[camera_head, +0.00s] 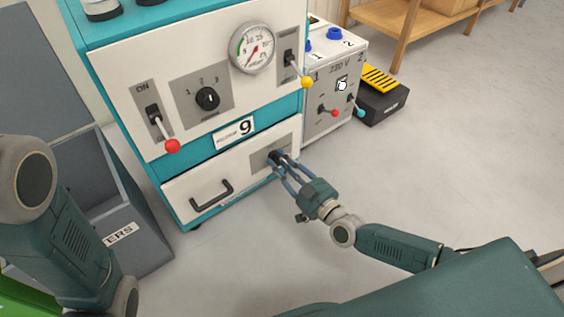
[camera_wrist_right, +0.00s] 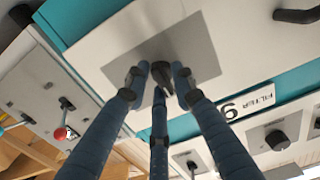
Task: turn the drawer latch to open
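The drawer latch (camera_head: 274,156) is a small black knob on a grey plate at the right end of the white drawer front (camera_head: 236,170). In the right wrist view the black latch (camera_wrist_right: 162,72) sits between my fingertips, partly hidden by them. My right gripper (camera_head: 284,164) reaches the latch from the front right. Its blue fingers close in on the latch from both sides, with a third finger below, in the wrist view (camera_wrist_right: 161,84). The drawer looks closed, flush with the teal cabinet (camera_head: 177,170). My left gripper is out of view; only its arm shows at left.
A black drawer handle (camera_head: 212,194) is left of the latch. Above are a red-tipped lever (camera_head: 172,146), a yellow-tipped lever (camera_head: 307,82), a dial (camera_head: 207,98) and a gauge (camera_head: 252,48). A grey bin (camera_head: 125,225) stands at left.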

